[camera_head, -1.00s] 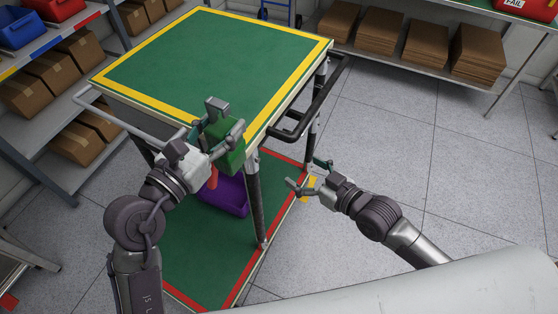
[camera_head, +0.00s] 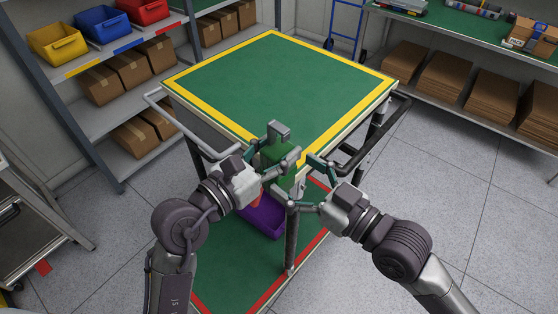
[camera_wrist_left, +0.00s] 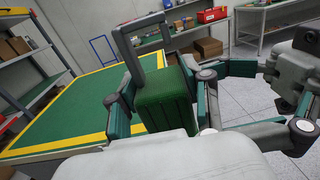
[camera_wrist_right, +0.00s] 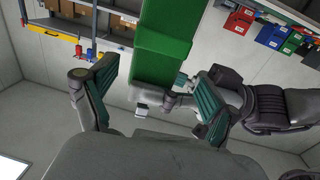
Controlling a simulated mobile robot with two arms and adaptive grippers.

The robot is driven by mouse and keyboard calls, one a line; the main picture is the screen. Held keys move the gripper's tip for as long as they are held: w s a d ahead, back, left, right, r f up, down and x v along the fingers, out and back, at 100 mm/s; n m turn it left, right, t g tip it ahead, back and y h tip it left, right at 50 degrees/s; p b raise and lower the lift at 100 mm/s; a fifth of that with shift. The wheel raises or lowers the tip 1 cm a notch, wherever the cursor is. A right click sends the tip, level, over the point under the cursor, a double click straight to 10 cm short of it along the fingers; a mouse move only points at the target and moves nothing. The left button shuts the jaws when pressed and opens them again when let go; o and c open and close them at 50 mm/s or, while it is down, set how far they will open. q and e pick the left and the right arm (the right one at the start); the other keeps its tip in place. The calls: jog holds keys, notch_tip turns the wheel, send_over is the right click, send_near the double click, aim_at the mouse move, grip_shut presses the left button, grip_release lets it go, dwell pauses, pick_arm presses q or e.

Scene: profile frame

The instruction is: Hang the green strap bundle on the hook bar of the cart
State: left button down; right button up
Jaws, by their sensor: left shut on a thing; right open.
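The green strap bundle (camera_head: 277,156) is a block with a stiff grey loop (camera_head: 278,130) on top. My left gripper (camera_head: 272,166) is shut on it and holds it upright at the cart's near corner. In the left wrist view the bundle (camera_wrist_left: 165,103) sits between the fingers, with the loop above. My right gripper (camera_head: 314,183) is open and empty, just right of the bundle. In the right wrist view the bundle (camera_wrist_right: 160,55) shows beyond the open fingers. The cart (camera_head: 275,85) has a green top with a yellow border. A dark bar (camera_head: 372,146) runs along its right side; its hooks cannot be made out.
A purple bin (camera_head: 263,222) stands on the cart's lower shelf. A grey handle (camera_head: 180,122) sticks out on the cart's left. Shelves with boxes (camera_head: 122,76) stand at left, a bench with cardboard stacks (camera_head: 450,80) at back right. The floor right of the cart is clear.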

aim_at(275, 161)
jog(key=shift+x, duration=2.7)
jog(key=shift+s, duration=0.1)
jog(key=c, duration=1.2)
pick_arm(q)
jog(key=c, duration=0.9)
grip_release()
jog(key=shift+c, duration=0.2)
pick_arm(e)
jog(key=shift+a, duration=0.1)
jog(key=shift+c, duration=0.6)
pick_arm(q)
jog(key=o, duration=0.5)
jog(key=shift+r, duration=0.1)
